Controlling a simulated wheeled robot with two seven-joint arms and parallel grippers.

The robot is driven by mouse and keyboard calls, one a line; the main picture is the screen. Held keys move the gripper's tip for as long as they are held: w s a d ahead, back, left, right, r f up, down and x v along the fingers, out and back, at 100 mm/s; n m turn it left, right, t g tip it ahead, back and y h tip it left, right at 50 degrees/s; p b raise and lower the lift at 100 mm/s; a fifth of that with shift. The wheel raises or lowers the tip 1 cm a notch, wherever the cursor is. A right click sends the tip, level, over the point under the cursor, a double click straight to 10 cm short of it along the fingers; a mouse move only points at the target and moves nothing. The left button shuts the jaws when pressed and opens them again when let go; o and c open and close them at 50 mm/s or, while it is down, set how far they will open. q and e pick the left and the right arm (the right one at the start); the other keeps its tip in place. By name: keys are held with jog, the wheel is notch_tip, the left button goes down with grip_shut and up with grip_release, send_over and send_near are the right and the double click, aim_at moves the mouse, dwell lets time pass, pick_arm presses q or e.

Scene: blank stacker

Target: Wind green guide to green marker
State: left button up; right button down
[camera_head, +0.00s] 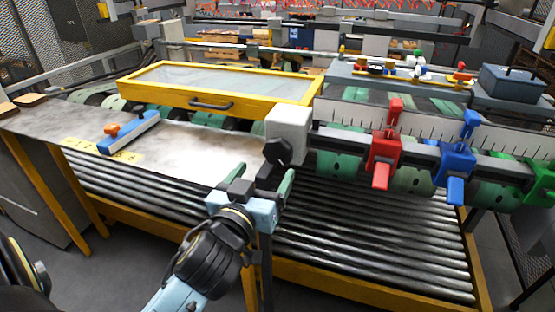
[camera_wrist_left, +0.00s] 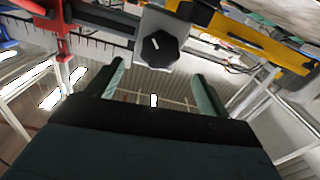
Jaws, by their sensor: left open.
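The green guide (camera_head: 541,181) sits at the far right end of the rail in the head view, partly cut off by the picture edge. I cannot make out a green marker. A black knob (camera_head: 277,151) is on a light grey block (camera_head: 289,130) at the rail's left end. My left gripper (camera_head: 264,177) is open just in front of and below this knob, with nothing between its fingers. In the left wrist view the knob (camera_wrist_left: 157,48) shows beyond and between the open fingertips (camera_wrist_left: 160,82). My right gripper is not in view.
A red guide (camera_head: 383,149) and a blue guide (camera_head: 458,165) hang on the same rail, below a tick-marked scale (camera_head: 430,122). Rollers (camera_head: 370,240) lie below. A yellow-framed cover (camera_head: 220,88) stands behind, and a blue bar with an orange knob (camera_head: 130,132) lies left.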

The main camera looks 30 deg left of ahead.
aim_at(275, 154)
pick_arm(q)
jog(key=shift+b+x, duration=1.9)
jog(key=shift+b, duration=0.45)
jog(key=p+x, duration=0.1)
jog(key=x, duration=0.3)
jog(key=shift+w+a, duration=0.1)
jog(key=shift+w, duration=0.4)
jog(key=c, duration=1)
